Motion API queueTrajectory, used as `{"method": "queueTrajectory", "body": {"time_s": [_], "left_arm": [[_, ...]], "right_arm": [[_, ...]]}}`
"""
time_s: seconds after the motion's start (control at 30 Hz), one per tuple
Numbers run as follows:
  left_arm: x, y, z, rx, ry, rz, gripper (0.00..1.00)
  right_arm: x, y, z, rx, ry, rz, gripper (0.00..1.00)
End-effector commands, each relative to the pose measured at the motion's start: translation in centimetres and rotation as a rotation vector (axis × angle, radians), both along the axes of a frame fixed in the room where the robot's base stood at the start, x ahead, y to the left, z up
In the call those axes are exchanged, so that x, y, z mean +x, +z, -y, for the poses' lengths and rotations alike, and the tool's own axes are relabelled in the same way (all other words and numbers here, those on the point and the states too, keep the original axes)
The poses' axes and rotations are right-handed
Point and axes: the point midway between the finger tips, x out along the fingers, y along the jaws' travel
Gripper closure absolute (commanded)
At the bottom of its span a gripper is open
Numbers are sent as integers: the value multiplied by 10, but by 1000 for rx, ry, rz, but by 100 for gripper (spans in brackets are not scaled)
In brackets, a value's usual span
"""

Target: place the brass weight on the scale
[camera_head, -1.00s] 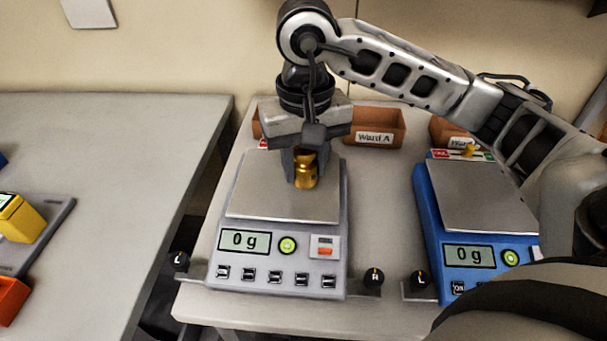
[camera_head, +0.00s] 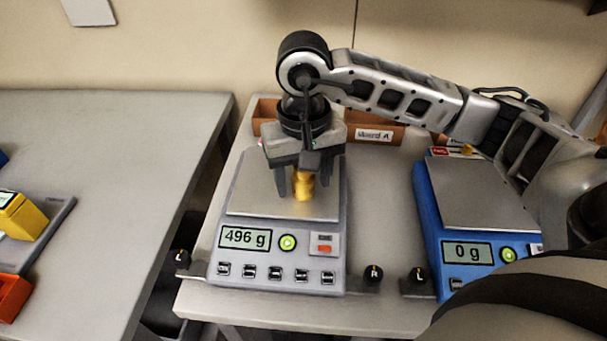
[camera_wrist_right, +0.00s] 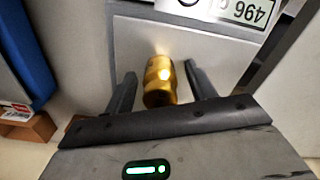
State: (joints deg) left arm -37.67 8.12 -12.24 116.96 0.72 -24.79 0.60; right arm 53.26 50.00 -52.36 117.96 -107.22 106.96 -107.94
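The brass weight (camera_head: 304,184) stands upright on the metal plate of the grey scale (camera_head: 262,208). The scale's display reads 496 g. My right gripper (camera_head: 298,186) is around the weight from above. In the right wrist view, the weight (camera_wrist_right: 159,82) stands between the two fingers (camera_wrist_right: 160,84), with a gap on both sides, so the gripper is open. The weight's base stands on the plate. My left gripper is not in view.
A blue scale (camera_head: 430,225) reading 0 g stands to the right. Brown bins (camera_head: 376,120), one labelled Ward A, stand behind. A separate grey table (camera_head: 110,160) on the left holds a yellow device (camera_head: 22,218) and an orange bin (camera_head: 12,296).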

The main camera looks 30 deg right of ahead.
Motion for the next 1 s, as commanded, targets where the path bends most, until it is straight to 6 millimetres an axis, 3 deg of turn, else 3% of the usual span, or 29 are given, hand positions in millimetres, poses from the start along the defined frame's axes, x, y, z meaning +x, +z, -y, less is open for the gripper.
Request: {"method": "queueTrajectory", "body": {"time_s": [0.2, 0.27, 0.47, 0.7, 1.0], "left_arm": [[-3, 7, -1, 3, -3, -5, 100], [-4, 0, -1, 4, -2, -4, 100], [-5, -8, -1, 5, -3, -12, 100], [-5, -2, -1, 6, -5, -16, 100], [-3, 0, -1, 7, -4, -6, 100]], "right_arm": [[0, 7, 0, 0, 0, 0, 44], [1, 12, 0, 2, 0, 6, 44], [1, 55, -1, 2, 1, 10, 44], [1, 104, 0, -1, -1, 6, 44], [0, 124, 0, 0, -1, 1, 44]]}}
